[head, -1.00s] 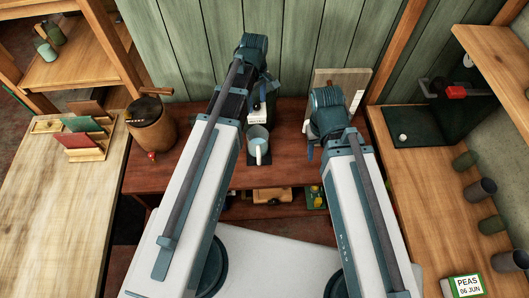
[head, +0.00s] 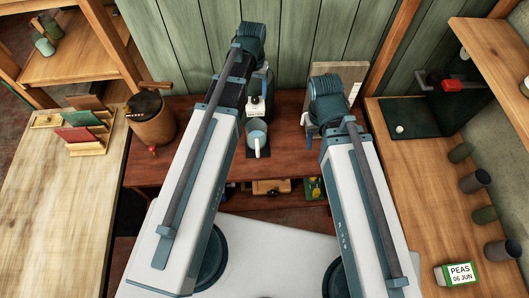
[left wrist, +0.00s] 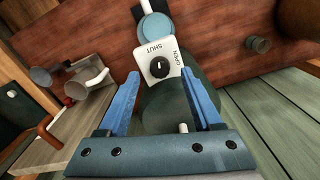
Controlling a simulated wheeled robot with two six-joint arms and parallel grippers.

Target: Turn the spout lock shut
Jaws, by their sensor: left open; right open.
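The spout lock is a white block with a black round knob (left wrist: 160,66), marked SHUT and OPEN, in the left wrist view. The knob bears a pale mark; I cannot tell which word it points to. The lock (head: 256,107) also shows in the head view, above a pale blue mug (head: 257,141). A dark green vessel (left wrist: 168,105) is behind the lock. My left gripper (left wrist: 172,85) is open, its blue fingers apart on either side below the knob, not closed on it. My right gripper (head: 307,120) is mostly hidden behind its wrist, near a wooden board.
A wooden cask (head: 152,122) with a red tap stands left on the red-brown table (head: 190,135). A wooden board (head: 345,75) stands behind my right wrist. A right-hand counter (head: 430,190) holds several dark cups and a PEAS box (head: 458,273).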

